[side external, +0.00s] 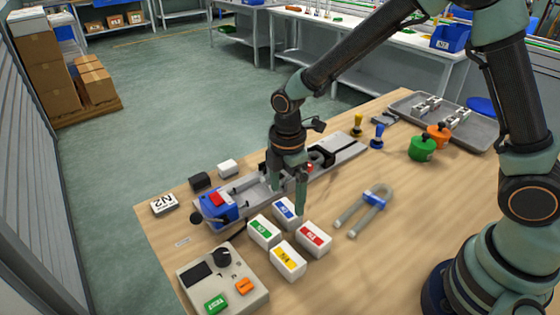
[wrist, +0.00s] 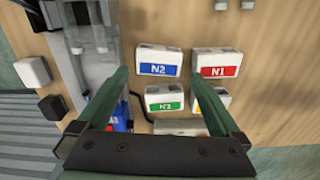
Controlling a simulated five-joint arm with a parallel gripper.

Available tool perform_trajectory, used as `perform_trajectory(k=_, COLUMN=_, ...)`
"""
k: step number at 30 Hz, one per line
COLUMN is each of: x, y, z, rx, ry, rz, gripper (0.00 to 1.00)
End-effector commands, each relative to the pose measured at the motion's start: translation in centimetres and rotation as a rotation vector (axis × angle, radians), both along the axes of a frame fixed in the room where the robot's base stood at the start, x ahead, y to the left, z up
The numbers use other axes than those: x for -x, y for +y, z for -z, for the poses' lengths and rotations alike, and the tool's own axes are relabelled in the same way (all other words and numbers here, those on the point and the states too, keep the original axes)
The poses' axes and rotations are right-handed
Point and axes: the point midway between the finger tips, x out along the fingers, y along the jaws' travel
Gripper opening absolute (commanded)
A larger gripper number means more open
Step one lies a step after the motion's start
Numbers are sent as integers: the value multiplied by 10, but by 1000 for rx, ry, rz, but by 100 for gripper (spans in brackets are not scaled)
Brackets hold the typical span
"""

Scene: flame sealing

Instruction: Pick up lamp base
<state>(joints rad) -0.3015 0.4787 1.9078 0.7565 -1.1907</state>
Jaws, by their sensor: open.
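My gripper (side external: 287,197) points down over the workbench, its fingers apart and nothing visible between them. In the wrist view, my gripper (wrist: 158,74) frames a white block with a blue N2 label (wrist: 158,60); the block also shows just below the fingers in the side view (side external: 285,212). Around it sit white blocks with red (side external: 313,239), green (side external: 264,231) and yellow (side external: 287,260) labels. No object is clearly recognisable as a lamp base. The yellow block is partly hidden by a finger in the wrist view.
A long grey fixture (side external: 341,150) with a blue end unit (side external: 217,206) runs beside my gripper. A control box (side external: 222,278) is at front left. A U-shaped tool (side external: 363,211) lies right of the blocks. Green (side external: 423,149) and orange (side external: 438,134) pots stand near a metal tray (side external: 482,139).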

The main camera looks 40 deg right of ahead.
Motion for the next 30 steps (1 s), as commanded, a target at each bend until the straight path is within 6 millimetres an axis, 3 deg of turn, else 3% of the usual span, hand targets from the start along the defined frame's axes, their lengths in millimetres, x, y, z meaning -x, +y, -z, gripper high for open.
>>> perform_trajectory(k=7, x=0, y=0, z=18, rx=0, ry=1, rz=1, gripper=100)
perform_trajectory(k=15, x=-2, y=1, z=54, rx=0, ry=1, rz=2, gripper=100)
perform_trajectory(k=25, x=-2, y=1, z=60, rx=-1, ry=-2, rz=2, gripper=100)
perform_trajectory(k=26, x=-2, y=1, z=60, rx=-1, ry=-2, rz=2, gripper=92)
perform_trajectory(k=30, x=-2, y=1, z=60, rx=-1, ry=-1, rz=2, gripper=39)
